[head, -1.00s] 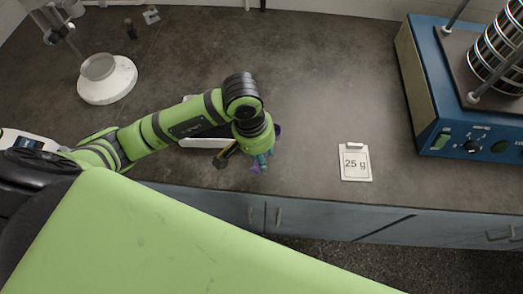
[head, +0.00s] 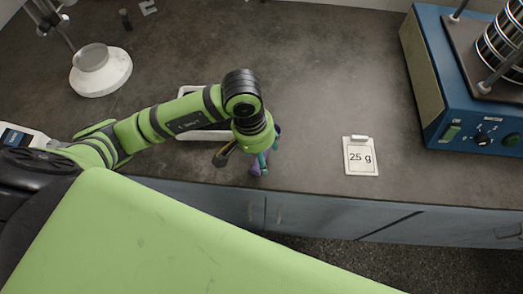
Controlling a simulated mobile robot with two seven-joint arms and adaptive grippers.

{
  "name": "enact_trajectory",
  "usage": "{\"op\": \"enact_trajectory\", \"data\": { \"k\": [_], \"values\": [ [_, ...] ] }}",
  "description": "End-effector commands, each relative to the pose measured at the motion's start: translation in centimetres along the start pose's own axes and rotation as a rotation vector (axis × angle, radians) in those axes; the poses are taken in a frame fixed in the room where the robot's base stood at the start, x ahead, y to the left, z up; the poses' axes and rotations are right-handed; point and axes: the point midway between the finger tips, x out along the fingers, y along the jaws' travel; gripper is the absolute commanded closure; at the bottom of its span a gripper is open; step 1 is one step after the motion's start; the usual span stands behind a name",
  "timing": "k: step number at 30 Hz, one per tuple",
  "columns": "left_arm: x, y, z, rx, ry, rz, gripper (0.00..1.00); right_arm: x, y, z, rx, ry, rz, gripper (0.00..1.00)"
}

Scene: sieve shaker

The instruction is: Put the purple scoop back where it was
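The purple scoop (head: 256,168) shows as a small purple piece just below my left gripper (head: 250,157), near the counter's front edge. The gripper points down and appears shut on the scoop. The wrist hides most of the scoop and the contact between the fingers and it. A teal part shows beside the purple one; I cannot tell what it belongs to. My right gripper is not in view.
A white tray (head: 187,135) lies partly hidden behind my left forearm. The blue sieve shaker (head: 432,75) is at far right, a white round-based stand (head: 100,80) at back left, and a white device (head: 22,138) at the left edge. The middle counter is clear.

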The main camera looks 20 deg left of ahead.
Motion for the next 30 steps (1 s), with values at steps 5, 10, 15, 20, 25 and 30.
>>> {"op": "enact_trajectory", "data": {
  "k": [5,10,15,20,25,30],
  "values": [
    [-0.1,0.0,0.0,0.0,0.0,-0.001,0.37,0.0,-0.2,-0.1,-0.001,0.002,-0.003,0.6],
    [-1.6,-0.1,-0.1,0.001,0.004,-0.002,0.37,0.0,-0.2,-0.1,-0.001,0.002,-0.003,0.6],
    [-5.2,-0.1,-0.2,0.002,0.008,-0.002,0.37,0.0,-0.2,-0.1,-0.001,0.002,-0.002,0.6],
    [-8.6,0.0,-0.2,0.001,0.007,-0.001,0.37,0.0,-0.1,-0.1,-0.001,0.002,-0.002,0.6],
    [-11.0,0.0,-0.1,0.0,0.004,0.0,0.37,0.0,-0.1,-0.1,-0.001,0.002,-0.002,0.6],
    [-12.0,0.0,0.0,0.001,0.0,-0.001,0.37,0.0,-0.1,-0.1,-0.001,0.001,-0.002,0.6]
  ]
}}
